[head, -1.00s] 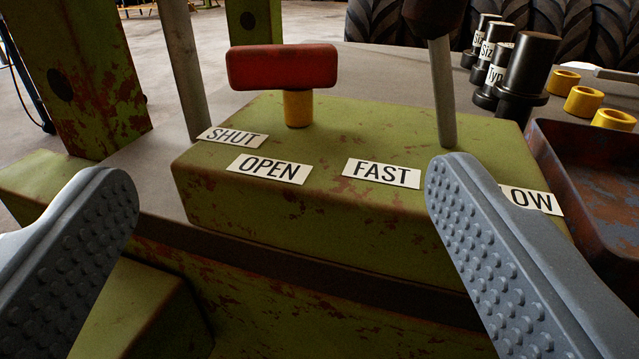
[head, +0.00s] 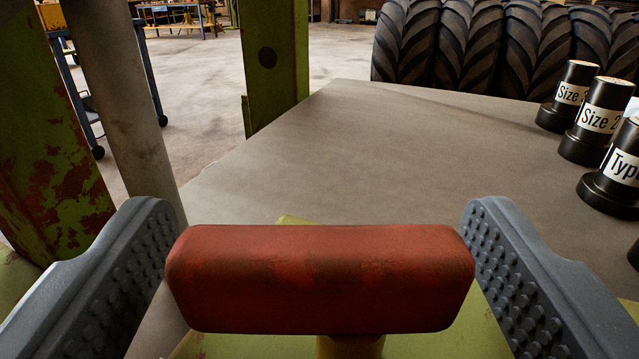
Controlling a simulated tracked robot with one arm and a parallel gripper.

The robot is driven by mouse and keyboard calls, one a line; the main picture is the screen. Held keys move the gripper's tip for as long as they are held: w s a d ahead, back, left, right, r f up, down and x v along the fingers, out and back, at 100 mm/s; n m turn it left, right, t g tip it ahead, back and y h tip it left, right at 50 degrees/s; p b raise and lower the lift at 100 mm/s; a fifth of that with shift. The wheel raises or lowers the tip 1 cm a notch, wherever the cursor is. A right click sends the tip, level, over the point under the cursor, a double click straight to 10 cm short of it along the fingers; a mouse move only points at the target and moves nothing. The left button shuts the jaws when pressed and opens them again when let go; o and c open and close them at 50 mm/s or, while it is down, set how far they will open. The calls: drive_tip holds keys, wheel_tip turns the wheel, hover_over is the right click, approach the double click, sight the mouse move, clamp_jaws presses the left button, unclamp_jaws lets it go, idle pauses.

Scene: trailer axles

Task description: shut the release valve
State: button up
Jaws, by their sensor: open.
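The release valve's red handle (head: 320,278) is a worn crossbar, lying left to right across the lower middle of the head view. Its yellow stem (head: 350,346) shows just below it, on the green block (head: 480,338). My gripper (head: 318,235) is open, with one grey studded finger at each end of the bar. The left finger is very close to the bar's left end and the right finger is close to its right end; I cannot tell whether either touches. The SHUT and OPEN labels are out of view.
A grey tabletop (head: 380,140) stretches behind the handle, mostly clear. Several black labelled cylinders (head: 602,120) stand at the right. A grey post (head: 125,100) and a rusty green upright (head: 45,150) rise at the left. Large tyres (head: 500,45) stand behind.

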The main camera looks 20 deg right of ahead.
drive_tip(key=shift+w, duration=0.15)
drive_tip(key=c, duration=1)
